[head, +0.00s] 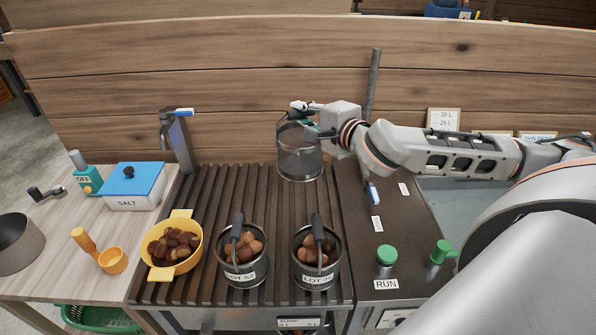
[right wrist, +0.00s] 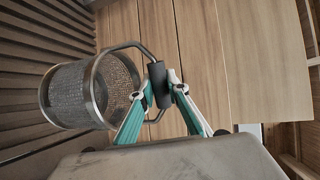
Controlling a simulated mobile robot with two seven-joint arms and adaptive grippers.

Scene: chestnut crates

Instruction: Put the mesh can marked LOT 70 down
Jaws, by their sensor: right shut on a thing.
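A mesh can (head: 299,158) hangs by its handle from my right gripper (head: 306,119) over the back of the slatted rack (head: 215,205). In the right wrist view the gripper (right wrist: 162,84) is shut on the dark grip of the can's wire handle, and the can (right wrist: 75,98) shows to its left with its rim toward the camera. The can looks empty through its mesh. No LOT 70 marking is readable on it in either view. I cannot tell whether its base touches the slats. My left gripper is not in view.
Two mesh cans of chestnuts, LOT 52 (head: 243,279) and LOT 35 (head: 318,281), stand at the rack's front. A yellow colander of chestnuts (head: 188,262) is left of them. A post (head: 182,145) rises behind; a green RUN button (head: 387,254) is right. The middle slats are clear.

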